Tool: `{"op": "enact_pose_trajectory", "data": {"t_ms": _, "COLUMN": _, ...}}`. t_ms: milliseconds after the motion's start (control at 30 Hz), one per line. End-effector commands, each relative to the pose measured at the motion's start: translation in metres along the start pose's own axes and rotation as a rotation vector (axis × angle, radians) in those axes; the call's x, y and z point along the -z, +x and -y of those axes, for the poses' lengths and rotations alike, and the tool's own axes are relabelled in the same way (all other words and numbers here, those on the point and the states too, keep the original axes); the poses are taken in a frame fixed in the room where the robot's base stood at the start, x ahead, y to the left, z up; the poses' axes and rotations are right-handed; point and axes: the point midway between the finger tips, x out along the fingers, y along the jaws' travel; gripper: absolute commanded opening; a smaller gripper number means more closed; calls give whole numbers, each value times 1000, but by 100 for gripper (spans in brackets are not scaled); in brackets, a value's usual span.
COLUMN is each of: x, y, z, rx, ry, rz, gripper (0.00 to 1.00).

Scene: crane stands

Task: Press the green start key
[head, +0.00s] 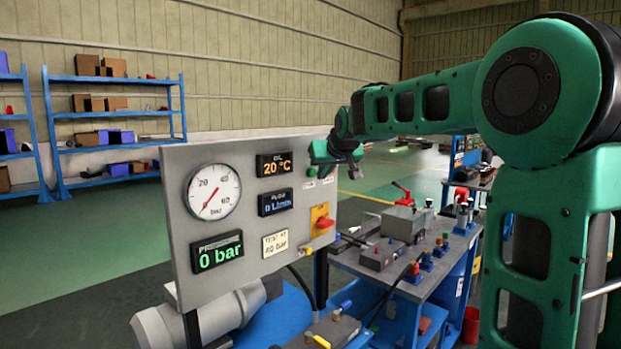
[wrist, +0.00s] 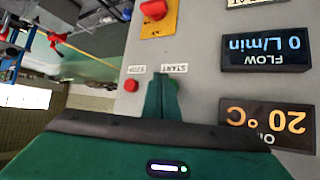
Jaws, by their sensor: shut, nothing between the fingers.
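The grey control panel (head: 255,235) stands ahead, with the green start key (head: 311,172) near its upper right edge. In the wrist view, which is upside down, the green start key (wrist: 174,84) shows beside the fingertips under the START label (wrist: 174,68), partly hidden by them. My gripper (head: 322,158) is at the panel's upper right, its fingers shut and empty. In the wrist view the shut fingertips (wrist: 161,80) point at the panel right by the key. I cannot tell whether they touch it.
A red stop key (wrist: 131,86) sits beside the start key. A red switch on a yellow plate (head: 321,222) is lower on the panel. Displays read 20 °C, 0 L/min and 0 bar (head: 217,251). A cluttered workbench (head: 430,265) stands behind at right.

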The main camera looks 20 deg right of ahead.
Motion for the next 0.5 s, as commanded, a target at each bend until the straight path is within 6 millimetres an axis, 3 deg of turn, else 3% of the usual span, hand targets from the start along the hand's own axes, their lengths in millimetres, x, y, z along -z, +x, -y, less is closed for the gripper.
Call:
{"op": "enact_pose_trajectory", "data": {"t_ms": 267, "x": 0, "y": -1, "z": -1, "rx": 0, "ry": 0, "rz": 0, "gripper": 0}}
{"op": "enact_pose_trajectory", "data": {"t_ms": 500, "x": -9, "y": -14, "z": -10, "rx": 0, "ry": 1, "rz": -1, "gripper": 0}}
